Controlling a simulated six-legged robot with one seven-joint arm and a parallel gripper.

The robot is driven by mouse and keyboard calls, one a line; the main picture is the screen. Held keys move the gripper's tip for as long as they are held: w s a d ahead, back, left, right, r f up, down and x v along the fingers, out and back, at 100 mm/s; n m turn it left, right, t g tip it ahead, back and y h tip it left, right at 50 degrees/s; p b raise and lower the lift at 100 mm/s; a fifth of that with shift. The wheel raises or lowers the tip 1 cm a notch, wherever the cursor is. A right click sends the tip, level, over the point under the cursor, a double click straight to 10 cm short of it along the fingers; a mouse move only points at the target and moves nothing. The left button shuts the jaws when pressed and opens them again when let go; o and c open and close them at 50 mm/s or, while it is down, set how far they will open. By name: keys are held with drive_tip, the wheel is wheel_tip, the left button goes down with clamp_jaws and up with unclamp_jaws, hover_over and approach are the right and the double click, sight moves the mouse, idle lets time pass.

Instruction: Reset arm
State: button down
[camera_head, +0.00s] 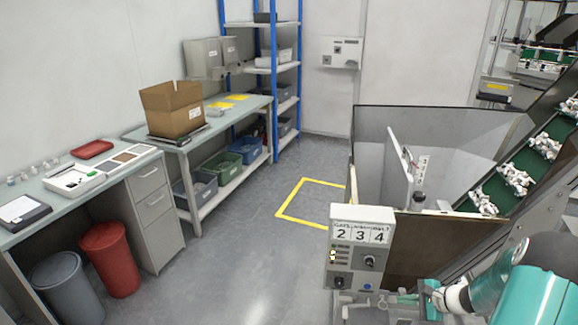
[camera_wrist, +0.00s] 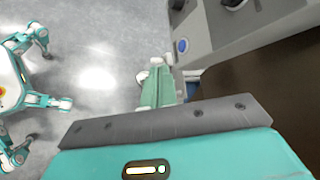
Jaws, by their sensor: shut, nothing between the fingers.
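My gripper (camera_head: 408,298) is low at the right in the head view, at the end of my teal arm. It is beside the lower right of the grey control box (camera_head: 360,237). In the wrist view my gripper (camera_wrist: 157,84) shows as pale teal fingers, closed together with nothing held. The control box (camera_wrist: 213,30) is to the upper right there, with its blue button (camera_wrist: 182,45) near the fingers. I cannot tell whether the fingers touch the box. The box's panel reads 2 3 4 and has a dark knob (camera_head: 369,262).
A large open hopper (camera_head: 440,125) stands behind the box, with an inclined conveyor (camera_head: 518,178) carrying white parts at right. A workbench (camera_head: 140,128) with a cardboard box (camera_head: 173,110) runs along the left. A red bin (camera_head: 110,260) stands on the floor. The middle floor is clear.

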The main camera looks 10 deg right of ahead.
drive_tip(key=s+a+r+n+g+h, duration=0.15)
drive_tip(key=a+r+n, duration=0.35)
drive_tip(key=a+r, duration=0.5)
drive_tip(key=s+a+r+n+g+h, duration=0.1)
drive_tip(key=s+a+r+n+g, duration=0.3)
drive_tip(key=a+r, duration=0.6)
drive_tip(key=s+a+r+n+t+h, duration=0.2)
drive_tip(key=s+a+r+n, duration=0.1)
drive_tip(key=s+r, duration=0.3)
drive_tip(key=s+a+r+n+t+h, duration=0.1)
drive_tip(key=s+a+r+n, duration=0.3)
drive_tip(key=s, duration=0.5)
wheel_tip(320, 180, up, 3)
drive_tip(key=shift+s+a+r+n+t+h, duration=0.15)
drive_tip(key=shift+s+n+t+h, duration=0.25)
drive_tip(key=shift+n+h, duration=0.55)
